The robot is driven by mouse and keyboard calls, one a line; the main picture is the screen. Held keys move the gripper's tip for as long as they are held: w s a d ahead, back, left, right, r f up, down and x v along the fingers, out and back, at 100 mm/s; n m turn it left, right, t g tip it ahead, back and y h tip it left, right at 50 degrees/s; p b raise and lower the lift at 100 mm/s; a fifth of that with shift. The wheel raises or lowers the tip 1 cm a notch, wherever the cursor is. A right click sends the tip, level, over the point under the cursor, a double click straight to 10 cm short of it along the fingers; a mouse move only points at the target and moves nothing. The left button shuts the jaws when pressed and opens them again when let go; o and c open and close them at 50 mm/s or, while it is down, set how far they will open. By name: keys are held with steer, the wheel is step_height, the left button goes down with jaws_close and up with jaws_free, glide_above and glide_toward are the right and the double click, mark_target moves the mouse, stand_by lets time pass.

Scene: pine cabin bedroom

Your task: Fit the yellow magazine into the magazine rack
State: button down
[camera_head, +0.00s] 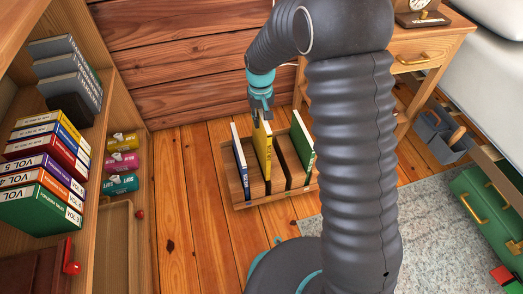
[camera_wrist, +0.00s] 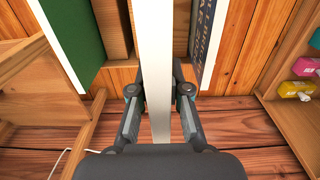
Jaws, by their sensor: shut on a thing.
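The yellow magazine (camera_head: 263,147) stands upright in the wooden magazine rack (camera_head: 237,197), between a blue magazine (camera_head: 241,162) on its left and a green magazine (camera_head: 301,143) on its right. An empty slot shows between the yellow and green magazines. My gripper (camera_head: 262,106) is at the top of the yellow magazine. In the wrist view my gripper (camera_wrist: 159,100) is shut on that magazine, whose pale edge (camera_wrist: 155,60) runs between the fingers. The green magazine (camera_wrist: 75,35) and blue magazine (camera_wrist: 208,35) flank it there. The magazine's lower edge is hidden, so I cannot tell how deep it sits.
A nightstand (camera_head: 431,48) with a clock is at the back right. A grey caddy (camera_head: 440,132) and green toolbox (camera_head: 483,212) lie right. Floor left of the rack is clear.

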mark_target(261, 145)
step_height(261, 145, down, 13)
steer(key=shift+r+b, duration=0.1)
steer(key=shift+b, duration=0.65)
steer(key=c, duration=1.1)
jaws_free()
steer(key=shift+c, duration=0.2)
